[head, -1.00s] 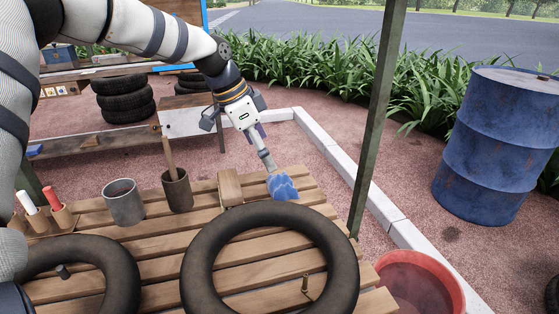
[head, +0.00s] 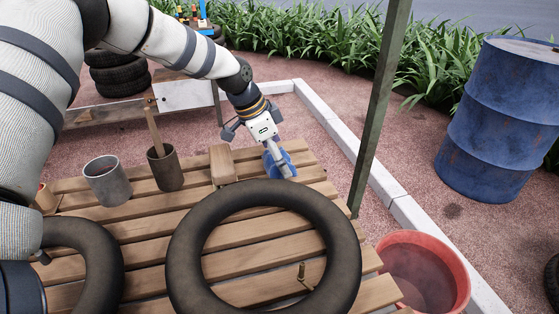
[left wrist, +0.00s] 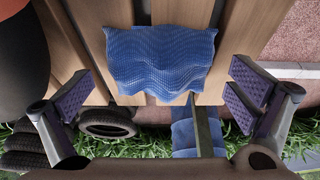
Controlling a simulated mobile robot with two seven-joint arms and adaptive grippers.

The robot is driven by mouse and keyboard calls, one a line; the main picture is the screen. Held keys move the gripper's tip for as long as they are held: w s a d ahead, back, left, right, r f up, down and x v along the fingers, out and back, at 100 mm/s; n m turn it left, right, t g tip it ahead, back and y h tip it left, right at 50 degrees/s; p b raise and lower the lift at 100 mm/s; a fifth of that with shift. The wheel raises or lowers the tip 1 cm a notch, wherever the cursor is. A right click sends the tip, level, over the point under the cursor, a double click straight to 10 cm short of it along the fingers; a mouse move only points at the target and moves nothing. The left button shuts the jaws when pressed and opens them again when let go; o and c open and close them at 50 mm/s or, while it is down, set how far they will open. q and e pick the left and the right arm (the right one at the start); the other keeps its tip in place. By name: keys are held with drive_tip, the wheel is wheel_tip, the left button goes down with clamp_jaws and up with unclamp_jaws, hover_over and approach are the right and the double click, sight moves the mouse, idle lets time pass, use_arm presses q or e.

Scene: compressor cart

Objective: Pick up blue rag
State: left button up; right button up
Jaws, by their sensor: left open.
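The blue rag (head: 279,163) lies on the wooden slats at the far right corner of the slatted table, beside a wooden block. In the left wrist view the rag (left wrist: 160,62) lies spread out and wrinkled, ahead of and between the fingers. My left gripper (head: 281,166) is right at the rag and partly covers it in the head view. In the left wrist view my left gripper (left wrist: 160,100) is wide open, with a purple-padded finger on each side and nothing between the pads. My right gripper is not in view.
A wooden block (head: 222,164), a brown cup with a stick (head: 165,168) and a grey metal cup (head: 107,181) stand left of the rag. A black tyre (head: 181,249) lies in front. A green post (head: 378,105) rises to the right.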

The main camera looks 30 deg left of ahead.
sight(284, 153)
use_arm(q)
drive_tip(key=shift+r, duration=0.15)
drive_tip(key=c, duration=1.2)
drive_tip(key=shift+r, duration=0.35)
wheel_tip(284, 153, up, 3)
drive_tip(key=s+r+p, duration=0.1)
drive_tip(key=s+r, duration=0.2)
drive_tip(key=s, duration=0.1)
drive_tip(key=s+d+r+p, duration=0.1)
drive_tip(key=s+r, duration=0.2)
drive_tip(key=s, duration=0.2)
drive_tip(key=s+d+r+p, duration=0.1)
drive_tip(key=s+r, duration=0.2)
drive_tip(key=s, duration=0.2)
drive_tip(key=shift+r, duration=0.15)
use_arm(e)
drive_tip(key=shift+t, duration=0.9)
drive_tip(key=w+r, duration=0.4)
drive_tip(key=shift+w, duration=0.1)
